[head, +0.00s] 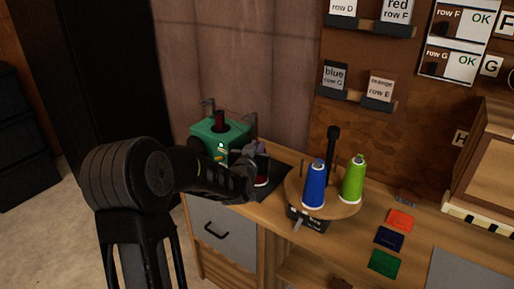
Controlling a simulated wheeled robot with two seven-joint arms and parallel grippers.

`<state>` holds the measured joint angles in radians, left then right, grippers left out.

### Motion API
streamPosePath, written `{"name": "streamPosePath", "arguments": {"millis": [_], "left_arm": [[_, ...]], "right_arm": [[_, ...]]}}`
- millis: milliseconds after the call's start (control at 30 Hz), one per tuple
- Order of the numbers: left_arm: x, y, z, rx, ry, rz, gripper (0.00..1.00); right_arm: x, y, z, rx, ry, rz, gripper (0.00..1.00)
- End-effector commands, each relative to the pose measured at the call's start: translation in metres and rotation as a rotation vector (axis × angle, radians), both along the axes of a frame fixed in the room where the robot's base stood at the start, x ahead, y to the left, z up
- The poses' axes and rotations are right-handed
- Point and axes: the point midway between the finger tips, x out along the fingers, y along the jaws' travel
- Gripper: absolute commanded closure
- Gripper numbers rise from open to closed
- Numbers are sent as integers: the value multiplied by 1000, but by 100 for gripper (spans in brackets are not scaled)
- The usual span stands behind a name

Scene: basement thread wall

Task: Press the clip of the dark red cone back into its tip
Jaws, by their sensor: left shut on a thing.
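The dark red cone (262,180) stands on a dark mat (281,185) at the left of the wooden bench, its pale base showing. My left arm reaches in from the left, and its gripper (253,167) is at this cone, shut on it. The gripper hides most of the cone. A greyish piece shows just above the fingers, but I cannot tell whether the clip sits in the tip. My right gripper is not in view.
A green box (207,137) with a dark red piece on top stands behind my left gripper. A blue cone (314,188) and a lime green cone (353,180) stand on a round wooden turntable (335,208) to the right. Orange (400,220), navy (389,238) and green (384,263) squares lie farther right.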

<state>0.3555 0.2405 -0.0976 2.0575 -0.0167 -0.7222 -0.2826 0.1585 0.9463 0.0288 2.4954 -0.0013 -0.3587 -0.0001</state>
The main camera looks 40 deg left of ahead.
Motion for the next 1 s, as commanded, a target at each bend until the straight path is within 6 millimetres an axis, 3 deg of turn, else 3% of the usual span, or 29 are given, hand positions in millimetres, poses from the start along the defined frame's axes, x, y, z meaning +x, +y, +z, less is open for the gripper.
{"name": "streamPosePath", "arguments": {"millis": [1000], "left_arm": [[-1, -1, -4, 0, 0, 0, 100]], "right_arm": [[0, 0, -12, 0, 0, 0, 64]]}}
